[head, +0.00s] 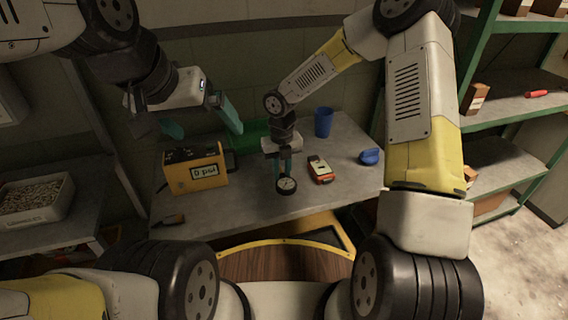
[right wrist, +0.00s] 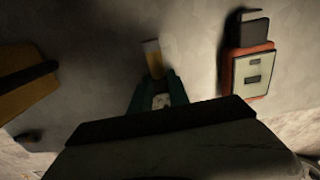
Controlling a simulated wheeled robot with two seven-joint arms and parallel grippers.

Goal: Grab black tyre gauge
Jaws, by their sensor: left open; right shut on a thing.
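The black tyre gauge (head: 286,185) has a round white dial and is near the front middle of the grey table in the head view. My right gripper (head: 283,170) points down and is shut on the gauge. I cannot tell whether the gauge touches the table. My left gripper (head: 205,122) is open and empty, above and behind the yellow box.
On the table (head: 240,205) stand a yellow box reading "0 psi" (head: 194,168), an orange meter (head: 320,169), a blue cup (head: 323,122) and a blue object (head: 369,157). A green tray (head: 254,135) lies behind. Green shelving (head: 510,100) stands right.

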